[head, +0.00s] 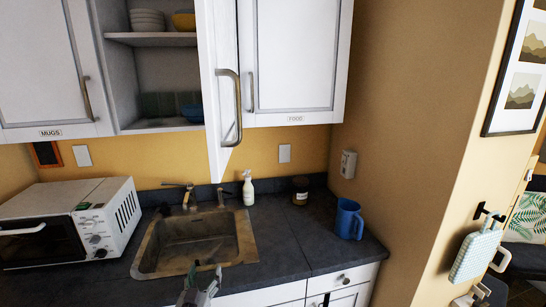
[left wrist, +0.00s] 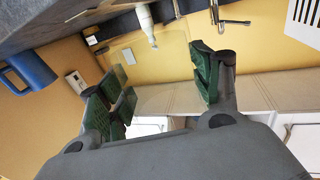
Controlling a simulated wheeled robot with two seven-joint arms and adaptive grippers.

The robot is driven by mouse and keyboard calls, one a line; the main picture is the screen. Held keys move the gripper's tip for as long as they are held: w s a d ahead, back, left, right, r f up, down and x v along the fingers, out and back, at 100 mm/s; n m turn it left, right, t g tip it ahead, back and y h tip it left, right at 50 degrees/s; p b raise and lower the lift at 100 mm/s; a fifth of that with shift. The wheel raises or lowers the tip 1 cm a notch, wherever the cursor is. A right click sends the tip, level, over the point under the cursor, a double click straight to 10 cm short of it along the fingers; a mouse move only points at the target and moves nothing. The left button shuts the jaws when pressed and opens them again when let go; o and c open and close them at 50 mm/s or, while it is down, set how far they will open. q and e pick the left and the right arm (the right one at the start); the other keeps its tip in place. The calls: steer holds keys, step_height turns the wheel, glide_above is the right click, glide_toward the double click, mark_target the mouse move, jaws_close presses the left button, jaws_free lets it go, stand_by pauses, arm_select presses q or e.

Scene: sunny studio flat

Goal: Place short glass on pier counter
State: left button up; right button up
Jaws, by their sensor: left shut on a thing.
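My left gripper (head: 205,275) is at the bottom of the head view, in front of the sink's front edge. In the left wrist view its green-padded fingers (left wrist: 160,85) stand apart around a clear, faint-edged thing, which looks like the short glass (left wrist: 158,72). Its outline is hard to make out, and I cannot make it out in the head view. The dark counter (head: 285,262) runs around the sink to the right wall. No label shows which part is the pier counter. My right gripper is not in view.
On the counter are a white microwave (head: 75,222), a spray bottle (head: 248,188), a dark jar (head: 300,190) and a blue pitcher (head: 349,219). The sink (head: 195,245) looks empty. An open cupboard door (head: 218,100) hangs above. Counter between sink and pitcher is clear.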

arm_select(q)
steer(key=shift+y, duration=0.3)
steer(key=s+f, duration=0.1)
steer(key=s, duration=0.2)
steer(key=s+f, duration=0.2)
steer(key=s, duration=0.2)
steer(key=s+f, duration=0.2)
steer(key=s, duration=0.2)
steer(key=shift+d, duration=0.1)
stand_by(1.2)
